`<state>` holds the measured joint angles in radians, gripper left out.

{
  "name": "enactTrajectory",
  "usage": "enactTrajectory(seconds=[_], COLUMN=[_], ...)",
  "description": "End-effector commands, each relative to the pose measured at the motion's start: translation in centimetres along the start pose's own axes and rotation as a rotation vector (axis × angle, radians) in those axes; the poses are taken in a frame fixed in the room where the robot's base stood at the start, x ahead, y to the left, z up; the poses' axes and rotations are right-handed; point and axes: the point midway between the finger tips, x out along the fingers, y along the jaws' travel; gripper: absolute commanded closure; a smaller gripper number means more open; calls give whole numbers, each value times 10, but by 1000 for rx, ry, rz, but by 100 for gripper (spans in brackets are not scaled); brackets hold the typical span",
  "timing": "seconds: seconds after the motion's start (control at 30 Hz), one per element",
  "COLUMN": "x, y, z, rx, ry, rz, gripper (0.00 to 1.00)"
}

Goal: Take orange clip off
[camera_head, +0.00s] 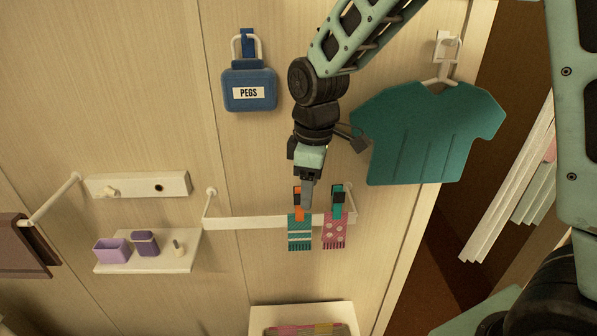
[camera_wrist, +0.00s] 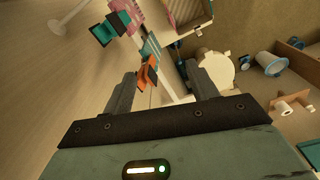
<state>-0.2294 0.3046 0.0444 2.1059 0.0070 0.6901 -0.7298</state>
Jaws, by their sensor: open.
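The orange clip (camera_head: 298,207) is on the top of a teal striped cloth (camera_head: 300,236) at the white rail (camera_head: 245,222). In the wrist view the orange clip (camera_wrist: 148,73) shows near the tip of the left finger, with the teal cloth (camera_wrist: 151,47) beyond it. My gripper (camera_head: 307,196) is open and close to the clip, partly in front of it in the head view. In the wrist view my gripper (camera_wrist: 160,70) has its fingers spread wide, with nothing held. I cannot tell whether a finger touches the clip.
A teal clip (camera_head: 338,203) holds a pink dotted cloth (camera_head: 334,234) just right of the orange clip. A blue PEGS bag (camera_head: 249,90) and a teal shirt (camera_head: 425,130) hang above. A shelf with purple containers (camera_head: 145,242) is left. A white tray (camera_head: 300,312) is below.

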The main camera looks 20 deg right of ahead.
Motion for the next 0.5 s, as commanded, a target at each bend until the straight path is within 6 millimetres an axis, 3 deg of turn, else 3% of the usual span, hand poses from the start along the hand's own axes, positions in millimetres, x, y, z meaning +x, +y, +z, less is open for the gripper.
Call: enactTrajectory(seconds=[0.03,0.2,0.5], x=[-10,-11,0], y=[10,27,30], z=[-10,-25,-28], rx=[-67,-227,-263], ry=[-13,-37,-42], rz=[-6,-17,-20], gripper=[42,42,42])
